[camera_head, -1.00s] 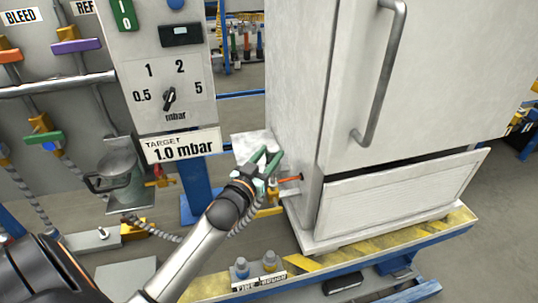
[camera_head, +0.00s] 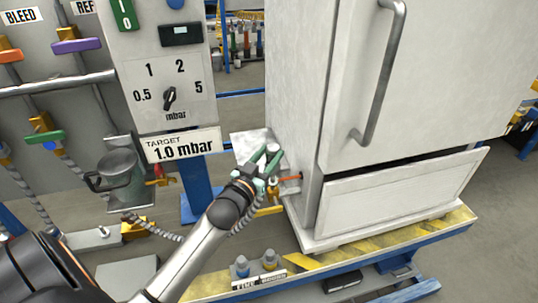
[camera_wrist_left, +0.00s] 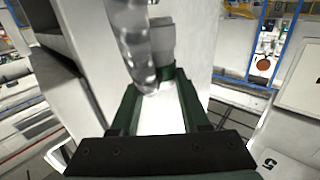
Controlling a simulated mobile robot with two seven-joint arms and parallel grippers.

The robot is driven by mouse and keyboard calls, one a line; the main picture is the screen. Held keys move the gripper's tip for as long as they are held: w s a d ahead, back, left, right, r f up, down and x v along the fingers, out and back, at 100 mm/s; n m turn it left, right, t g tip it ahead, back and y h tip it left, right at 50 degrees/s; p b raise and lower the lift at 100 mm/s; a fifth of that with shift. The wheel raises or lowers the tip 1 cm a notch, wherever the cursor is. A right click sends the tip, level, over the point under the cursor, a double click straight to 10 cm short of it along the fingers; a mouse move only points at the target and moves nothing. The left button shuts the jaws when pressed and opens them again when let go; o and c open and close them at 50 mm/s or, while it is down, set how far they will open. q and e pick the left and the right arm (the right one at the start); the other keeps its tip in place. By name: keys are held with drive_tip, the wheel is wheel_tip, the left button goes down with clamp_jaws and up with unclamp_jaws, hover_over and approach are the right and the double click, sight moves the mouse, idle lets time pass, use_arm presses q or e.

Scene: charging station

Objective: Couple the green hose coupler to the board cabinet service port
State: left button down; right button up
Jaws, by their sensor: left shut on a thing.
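My left gripper (camera_head: 268,160) has green fingers and is beside the lower left side of the white cabinet (camera_head: 300,95). It is shut on the hose coupler, which is mostly hidden by the fingers in the head view. In the left wrist view, a grey body with a green band, seemingly the coupler (camera_wrist_left: 162,40), shows just beyond the fingers (camera_wrist_left: 157,100), with a grey hose-like piece in front. A short orange-red part (camera_head: 289,178) sticks out of the cabinet side near the fingers. I cannot tell whether the coupler touches the port. My right gripper is not in view.
A grey panel with a dial (camera_head: 169,98) and a "1.0 mbar" sign (camera_head: 182,145) stands at left. A ribbed hose (camera_head: 155,231) runs low towards my wrist. The cabinet stands on a blue and yellow-striped platform (camera_head: 400,242). Two capped fittings (camera_head: 256,264) stand at its front.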

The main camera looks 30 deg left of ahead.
use_arm(q)
drive_tip(key=shift+f+b, duration=0.45)
drive_tip(key=shift+f, duration=0.2)
drive_tip(key=shift+f+b, duration=0.45)
drive_tip(key=shift+f, duration=0.15)
drive_tip(key=shift+f, duration=0.45)
drive_tip(key=shift+f+b, duration=0.4)
drive_tip(key=shift+b, duration=0.15)
drive_tip(key=shift+f+b, duration=0.3)
drive_tip(key=shift+f, duration=0.15)
drive_tip(key=shift+c, duration=1.9)
unclamp_jaws()
drive_tip(key=shift+o, duration=0.3)
